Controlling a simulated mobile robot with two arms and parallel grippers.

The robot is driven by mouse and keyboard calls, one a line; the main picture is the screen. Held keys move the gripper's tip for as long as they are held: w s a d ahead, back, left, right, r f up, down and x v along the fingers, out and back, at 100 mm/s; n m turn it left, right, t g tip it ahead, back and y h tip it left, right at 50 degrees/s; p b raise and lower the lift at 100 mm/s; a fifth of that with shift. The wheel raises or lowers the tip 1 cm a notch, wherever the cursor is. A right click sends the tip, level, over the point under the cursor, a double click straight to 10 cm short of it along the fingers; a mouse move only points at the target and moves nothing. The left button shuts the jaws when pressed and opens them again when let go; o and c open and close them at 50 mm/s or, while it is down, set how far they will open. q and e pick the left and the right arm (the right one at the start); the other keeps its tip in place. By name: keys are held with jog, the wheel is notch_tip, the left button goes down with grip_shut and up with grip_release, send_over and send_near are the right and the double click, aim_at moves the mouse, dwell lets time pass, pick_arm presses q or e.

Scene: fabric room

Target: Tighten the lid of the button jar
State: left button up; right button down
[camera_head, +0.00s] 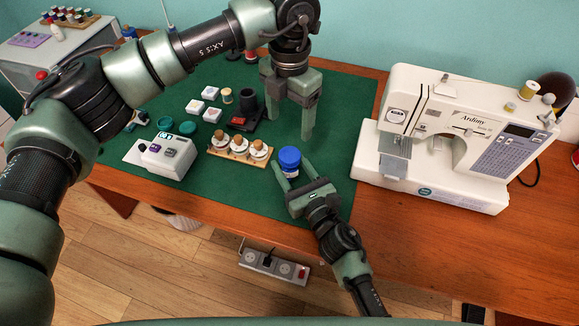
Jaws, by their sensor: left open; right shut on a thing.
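The button jar (291,172) stands on the green mat, a small whitish-blue jar with a blue lid (289,157) on top. My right gripper (290,178) comes from the front and is shut on the jar's body, with a finger on each side. Whether the lid sits fully down cannot be told. My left gripper (294,124) points down above the mat, behind the jar and slightly right of it. Its fingers are apart and empty, and it is clear of the lid.
A wooden rack (240,150) with several white spools stands left of the jar. A white device (167,156) with buttons sits further left. A sewing machine (455,133) fills the right side. The green mat (345,125) is bare between the jar and the machine.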

aim_at(295, 172)
pick_arm(q)
jog(key=shift+r, duration=0.85)
pick_arm(e)
jog(key=c, duration=0.5)
grip_release()
jog(key=b+v, duration=0.1)
jog(key=v, duration=0.6)
jog(key=shift+s+d, duration=0.15)
jog(key=shift+s, duration=0.25)
pick_arm(q)
jog(key=shift+f, duration=0.7)
jog(key=shift+r, duration=0.1)
